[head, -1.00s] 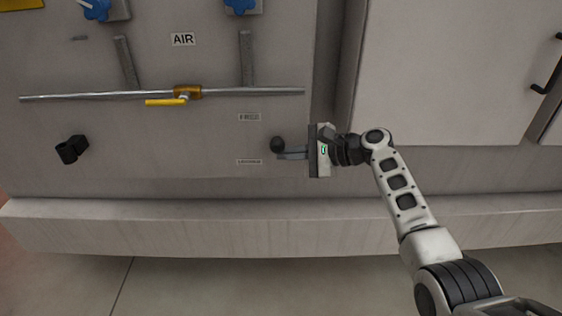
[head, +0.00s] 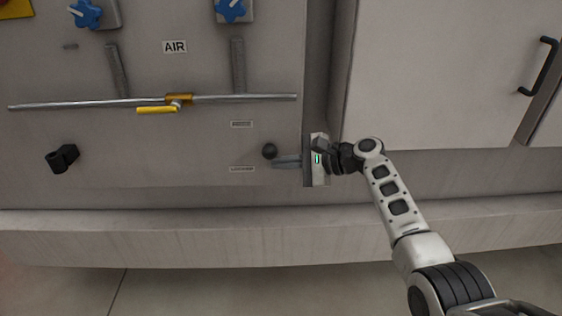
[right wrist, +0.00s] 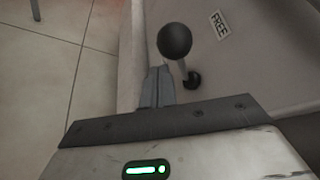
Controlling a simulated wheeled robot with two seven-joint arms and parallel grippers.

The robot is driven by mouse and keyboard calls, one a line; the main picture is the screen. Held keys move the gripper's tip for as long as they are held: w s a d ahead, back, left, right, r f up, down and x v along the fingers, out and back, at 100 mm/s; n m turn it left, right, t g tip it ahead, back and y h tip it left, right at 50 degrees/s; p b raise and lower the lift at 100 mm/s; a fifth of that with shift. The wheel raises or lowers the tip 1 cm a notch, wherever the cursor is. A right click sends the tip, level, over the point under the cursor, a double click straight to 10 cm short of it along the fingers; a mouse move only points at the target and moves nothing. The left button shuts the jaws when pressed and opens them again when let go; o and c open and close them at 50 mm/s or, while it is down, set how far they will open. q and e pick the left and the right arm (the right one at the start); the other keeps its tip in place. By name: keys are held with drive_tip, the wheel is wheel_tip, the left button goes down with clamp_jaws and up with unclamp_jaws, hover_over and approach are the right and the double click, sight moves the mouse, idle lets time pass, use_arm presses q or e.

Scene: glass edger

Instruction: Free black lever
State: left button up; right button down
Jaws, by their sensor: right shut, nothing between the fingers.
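The black lever has a round black ball knob (head: 270,151) on the grey machine panel, just right of and between the FREE label (head: 242,124) above and the LOCKED label (head: 242,169) below. In the right wrist view the ball (right wrist: 174,41) stands on a short stem with a dark base at the panel. My right gripper (head: 283,161) is shut and empty, its fingers pointing left right beside the knob, slightly below it. In the right wrist view the shut fingers (right wrist: 157,87) end close to the ball; I cannot tell whether they touch. My left gripper is not in view.
A black fitting (head: 62,158) sticks out of the panel at the left. A pipe (head: 230,98) with a yellow valve handle (head: 157,110) runs above, under the AIR label (head: 174,47). A grey ledge (head: 200,240) juts out along the machine's bottom.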

drive_tip(key=d+r+b, duration=0.1)
drive_tip(key=d+r, duration=0.1)
drive_tip(key=d, duration=0.7)
drive_tip(key=shift+w+r, duration=0.15)
drive_tip(key=shift+r, duration=0.05)
drive_tip(key=shift+d, duration=0.1)
drive_tip(key=s+d+f+n+t+h, duration=0.1)
drive_tip(key=s+d+f+n+h, duration=0.15)
drive_tip(key=s+f, duration=0.6)
drive_tip(key=s+d+f+n+t+h, duration=0.1)
drive_tip(key=s+f+n+h, duration=0.2)
drive_tip(key=f, duration=1.1)
drive_tip(key=s+n+t+h, duration=0.3)
drive_tip(key=s+n, duration=0.6)
drive_tip(key=s, duration=1.2)
drive_tip(key=shift+s+d+f+t+h, duration=0.15)
drive_tip(key=shift+s+d+t+h, duration=0.2)
drive_tip(key=shift+h, duration=0.5)
